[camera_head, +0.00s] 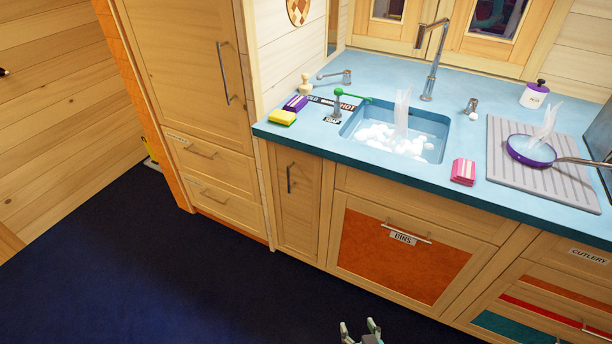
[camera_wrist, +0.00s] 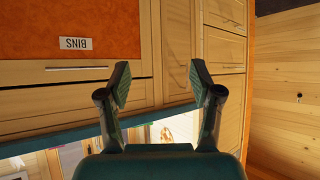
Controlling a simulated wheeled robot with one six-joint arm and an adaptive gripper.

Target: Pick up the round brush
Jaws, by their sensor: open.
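A small pale wooden thing with a knobbed top (camera_head: 305,84), which looks like the round brush, stands on the blue counter (camera_head: 290,132) behind the purple sponge, left of the sink. It is too small to make out bristles. A green long-handled brush (camera_head: 350,94) lies by the sink's left rim. My gripper (camera_head: 361,331) is at the bottom edge of the head view, in front of and below the counter, far from both. In the wrist view my gripper (camera_wrist: 158,80) is open and empty, facing the cabinet fronts upside down. No brush can be made out there.
The sink (camera_head: 435,150) holds white foam. A yellow sponge (camera_head: 283,118) and purple sponge (camera_head: 295,103) lie left of it. A pink sponge stack (camera_head: 463,172), drainer (camera_head: 515,185) and pan (camera_head: 531,151) stand right. The tap (camera_head: 432,60) rises behind. The dark floor (camera_head: 200,290) is clear.

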